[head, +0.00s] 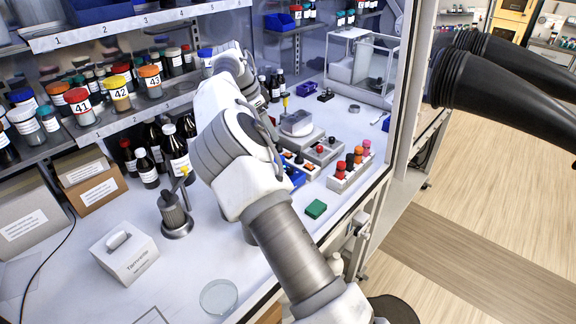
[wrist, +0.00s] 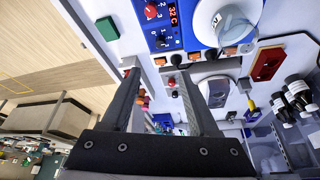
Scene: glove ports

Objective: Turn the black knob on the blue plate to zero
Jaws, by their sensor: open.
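The blue plate (wrist: 185,20) is at the top of the wrist view. Its front has a lit red display reading about 32 C, a red knob (wrist: 152,11) and a black knob (wrist: 162,42) beside small printed numbers. Which number the black knob points at is too small to tell. My gripper (wrist: 158,76) is open, with nothing between its two fingers; in the picture the black knob lies above the fingertips, apart from them. In the head view only part of the blue plate (head: 295,177) shows beside my arm; its knobs and my gripper are hidden there.
A round white vessel (wrist: 226,24) stands on the plate. A green block (head: 316,209) lies near the bench's front edge. A rack of colored-cap vials (head: 351,171) and boxes with buttons (head: 322,151) stand close behind the plate. Bare bench lies around the green block.

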